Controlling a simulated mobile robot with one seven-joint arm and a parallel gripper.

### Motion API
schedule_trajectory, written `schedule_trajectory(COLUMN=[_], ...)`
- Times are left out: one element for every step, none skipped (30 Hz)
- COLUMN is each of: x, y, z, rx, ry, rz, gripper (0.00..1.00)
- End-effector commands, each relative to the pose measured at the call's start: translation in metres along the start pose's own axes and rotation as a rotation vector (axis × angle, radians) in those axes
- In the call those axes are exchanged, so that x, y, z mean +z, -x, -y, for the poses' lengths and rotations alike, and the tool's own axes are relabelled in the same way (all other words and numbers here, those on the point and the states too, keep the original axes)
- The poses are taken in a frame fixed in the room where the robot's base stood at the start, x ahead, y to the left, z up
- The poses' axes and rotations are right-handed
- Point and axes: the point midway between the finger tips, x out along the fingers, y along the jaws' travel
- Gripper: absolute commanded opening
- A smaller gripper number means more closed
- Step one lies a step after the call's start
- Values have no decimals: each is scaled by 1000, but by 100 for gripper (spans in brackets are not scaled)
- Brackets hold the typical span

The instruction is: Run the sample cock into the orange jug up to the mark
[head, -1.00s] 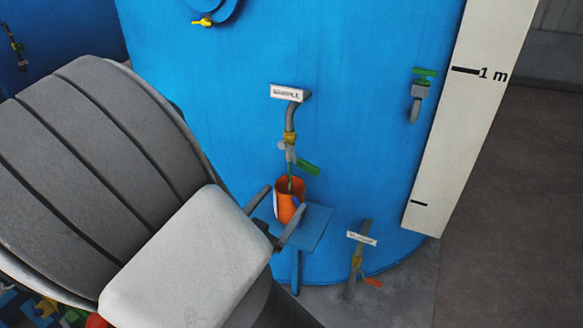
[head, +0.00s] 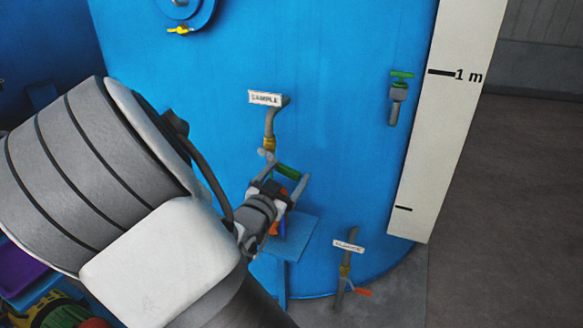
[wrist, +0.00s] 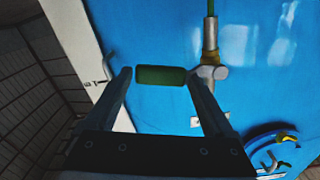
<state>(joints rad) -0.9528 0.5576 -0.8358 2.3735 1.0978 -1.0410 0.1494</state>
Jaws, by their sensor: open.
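The sample cock (head: 268,143) hangs from a bent pipe on the blue tank, under the SAMPLE sign (head: 265,98). Its green lever (head: 288,171) sticks out to the right. My gripper (head: 282,172) is open with its fingers either side of the lever. The wrist view shows the lever (wrist: 160,75) between the fingertips, with small gaps at its ends. A thin green line (wrist: 210,8), looking like a liquid stream, leaves the spout. The orange jug (head: 274,228) is on the small blue shelf (head: 296,238) under the cock, mostly hidden by my gripper. Its mark and level cannot be seen.
A lower cock with a sign (head: 348,246) and red lever stands right of the shelf. Another green-handled tap (head: 399,88) is higher right. A white scale board (head: 445,120) edges the tank. The floor at right is clear.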

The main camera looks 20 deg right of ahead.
Motion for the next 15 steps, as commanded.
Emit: schedule_trajectory(x=[2,2,1,1,1,1,1,0,0,0,0,0,0,0,0], y=[-11,-16,-22,-26,-30,-34,-37,-39,-42,-43,-44,-45,-45,-46,-46], z=[-2,-1,-1,-1,-1,-1,-1,-1,0,0,0,0,0,0,0], rx=[4,2,2,2,1,1,2,1,1,0,0,0,-1,-1,-1], ry=[-1,0,0,-1,-1,-1,-1,-1,0,0,1,1,1,1,1], rz=[-3,-2,-3,-2,-1,-2,-2,-2,-1,0,0,0,0,0,0], gripper=[88,88,88,88,88,88,88,88,88,88,88,88,88,88,88])
